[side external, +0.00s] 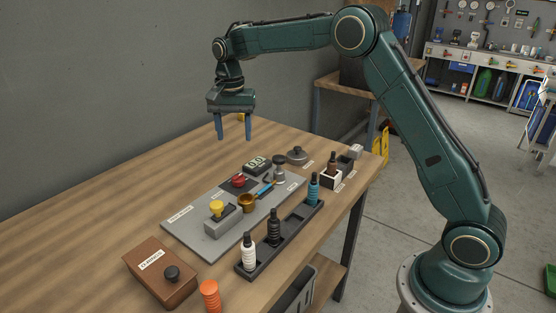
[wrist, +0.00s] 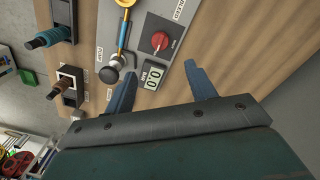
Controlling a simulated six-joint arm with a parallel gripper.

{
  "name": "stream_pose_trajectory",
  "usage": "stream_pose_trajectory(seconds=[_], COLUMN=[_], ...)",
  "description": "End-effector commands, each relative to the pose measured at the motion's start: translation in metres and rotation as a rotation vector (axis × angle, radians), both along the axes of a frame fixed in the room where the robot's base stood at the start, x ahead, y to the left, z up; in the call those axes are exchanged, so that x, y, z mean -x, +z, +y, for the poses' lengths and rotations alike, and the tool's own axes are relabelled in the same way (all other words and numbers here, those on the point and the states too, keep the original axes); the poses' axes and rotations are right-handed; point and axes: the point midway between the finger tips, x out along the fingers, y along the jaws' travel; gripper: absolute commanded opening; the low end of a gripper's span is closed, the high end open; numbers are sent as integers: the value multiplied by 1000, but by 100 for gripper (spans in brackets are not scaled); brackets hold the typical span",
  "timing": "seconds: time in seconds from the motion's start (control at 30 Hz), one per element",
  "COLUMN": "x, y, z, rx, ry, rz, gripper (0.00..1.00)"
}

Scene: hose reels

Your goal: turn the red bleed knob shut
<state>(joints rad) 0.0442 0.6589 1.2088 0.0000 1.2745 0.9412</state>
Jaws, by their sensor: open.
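The red bleed knob (side external: 239,181) sits on a dark base on the grey panel (side external: 190,220), near the panel's far end. It also shows in the wrist view (wrist: 160,41), just beyond my fingertips. A digital gauge (side external: 257,164) stands beside it; in the wrist view the gauge (wrist: 152,77) reads about 0.0 and lies between my fingers and the knob. My gripper (side external: 234,138) is open and empty, pointing down above the table, behind the panel and apart from the knob. The wrist view shows its two spread blue fingers (wrist: 157,82).
A dark tray (side external: 290,236) with white, black and blue-topped handles lies in front of the panel. A yellow knob (side external: 217,208), a brass cup (side external: 247,202) and a grey-topped post (side external: 279,168) stand on the panel. A brown box (side external: 160,275) is near left. The table's left side is clear.

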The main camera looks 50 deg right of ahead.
Motion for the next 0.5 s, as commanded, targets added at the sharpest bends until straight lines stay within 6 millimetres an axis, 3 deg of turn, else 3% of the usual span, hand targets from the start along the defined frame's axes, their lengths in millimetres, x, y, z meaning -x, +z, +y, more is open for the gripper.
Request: stream_pose_trajectory(seconds=[0.27, 0.5], x=[0, 1], y=[-14, -45], z=[0, 0], rx=[0, 0], ry=[1, 2], rz=[1, 4], gripper=[56, 56])
